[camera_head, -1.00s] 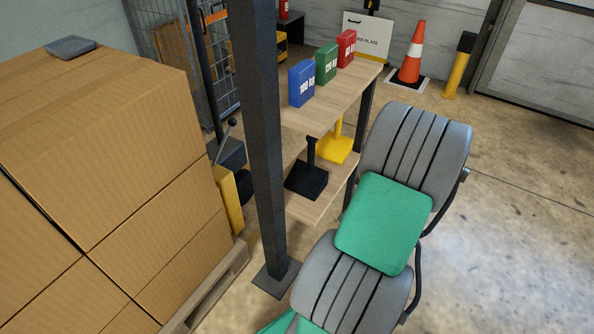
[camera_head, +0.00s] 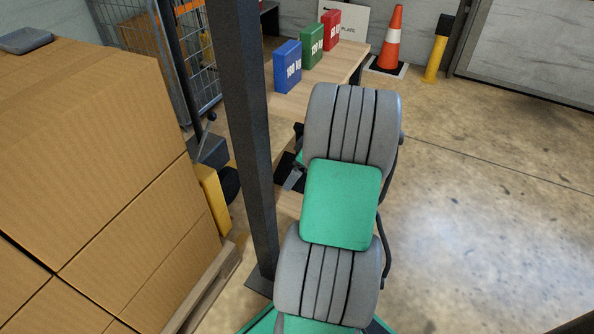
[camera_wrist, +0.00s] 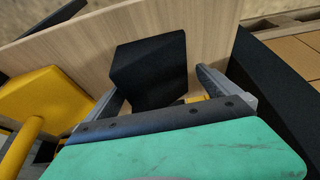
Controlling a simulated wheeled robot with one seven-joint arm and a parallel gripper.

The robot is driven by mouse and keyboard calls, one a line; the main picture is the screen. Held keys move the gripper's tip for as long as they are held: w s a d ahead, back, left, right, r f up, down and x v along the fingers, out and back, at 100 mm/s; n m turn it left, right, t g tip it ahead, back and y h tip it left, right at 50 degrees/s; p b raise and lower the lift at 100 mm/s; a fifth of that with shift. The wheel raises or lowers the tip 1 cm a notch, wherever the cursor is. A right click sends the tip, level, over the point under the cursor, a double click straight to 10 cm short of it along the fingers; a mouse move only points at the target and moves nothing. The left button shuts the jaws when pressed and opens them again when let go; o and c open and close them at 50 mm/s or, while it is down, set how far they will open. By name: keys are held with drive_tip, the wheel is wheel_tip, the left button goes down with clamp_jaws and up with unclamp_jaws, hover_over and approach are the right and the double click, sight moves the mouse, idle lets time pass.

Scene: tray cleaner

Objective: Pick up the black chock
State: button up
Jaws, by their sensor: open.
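My gripper (camera_wrist: 158,88) is open, with one finger at the left and one at the right of the chock's near part. I cannot tell whether either finger touches it. In the head view only a dark part of the chock (camera_head: 284,172) shows, as my arm hides the rest. The yellow chock (camera_wrist: 42,98) is to the left in the wrist view and hidden behind my arm in the head view.
A dark post (camera_head: 243,130) stands close left of my arm. Stacked cartons (camera_head: 90,130) fill the left. The floor at right is open.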

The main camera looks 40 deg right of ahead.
drive_tip(key=shift+w+f, duration=0.1)
drive_tip(key=shift+f, duration=0.55)
drive_tip(key=shift+r, duration=0.15)
drive_tip(key=shift+c, duration=0.3)
drive_tip(key=c, duration=1.8)
drive_tip(key=shift+c, duration=0.4)
drive_tip(key=shift+r, duration=0.2)
